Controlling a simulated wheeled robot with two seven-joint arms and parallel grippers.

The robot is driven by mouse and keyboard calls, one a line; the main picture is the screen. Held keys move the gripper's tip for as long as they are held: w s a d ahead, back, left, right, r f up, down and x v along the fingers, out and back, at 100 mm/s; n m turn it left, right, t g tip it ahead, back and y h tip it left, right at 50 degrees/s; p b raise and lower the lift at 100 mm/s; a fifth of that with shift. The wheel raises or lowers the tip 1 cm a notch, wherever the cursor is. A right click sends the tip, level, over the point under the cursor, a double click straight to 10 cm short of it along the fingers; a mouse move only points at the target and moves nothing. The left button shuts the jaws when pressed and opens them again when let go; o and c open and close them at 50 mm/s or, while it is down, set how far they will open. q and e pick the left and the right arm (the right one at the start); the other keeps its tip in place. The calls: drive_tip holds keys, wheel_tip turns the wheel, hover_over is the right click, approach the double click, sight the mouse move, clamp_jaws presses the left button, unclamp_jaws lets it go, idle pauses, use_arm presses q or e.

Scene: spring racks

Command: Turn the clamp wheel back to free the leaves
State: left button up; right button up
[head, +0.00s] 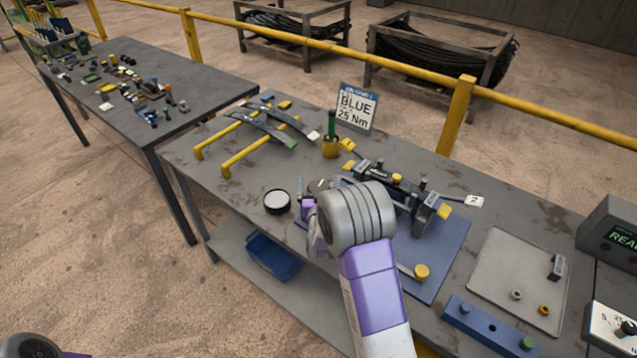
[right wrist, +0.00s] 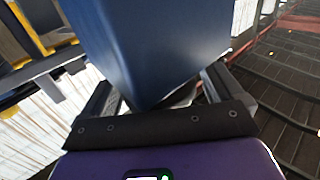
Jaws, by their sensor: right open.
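The clamp fixture (head: 420,205), dark with yellow knobs, sits on a blue plate (head: 450,255) on the bench. A dark leaf end with a white tag (head: 474,201) sticks out on its right. My right gripper (head: 308,200) is at the fixture's left end, mostly behind my own wrist. A small round grey part (head: 318,186) shows beside it; I cannot tell whether it is the clamp wheel. In the right wrist view my gripper (right wrist: 160,95) is open, with a large dark blue block (right wrist: 150,45) filling the view between and beyond its fingers. My left gripper is out of view.
Two curved leaves (head: 262,128) rest on yellow stands at the back left. A round tin (head: 277,201) is left of my gripper. A grey tray (head: 520,275) lies right.

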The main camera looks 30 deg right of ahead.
drive_tip(key=v, duration=0.7)
drive_tip(key=w+d+m+g+h, duration=0.1)
drive_tip(key=w, duration=0.1)
drive_tip(key=w+d+m+g+h, duration=0.1)
drive_tip(key=w+m+h, duration=0.1)
drive_tip(key=w+d+m+g+h, duration=0.1)
drive_tip(key=w+d+g+h, duration=0.1)
drive_tip(key=shift+w+d+p, duration=0.1)
drive_tip(key=shift+w+p, duration=0.05)
drive_tip(key=shift+p, duration=0.15)
idle(0.6)
drive_tip(key=shift+c, duration=0.3)
drive_tip(key=c, duration=0.9)
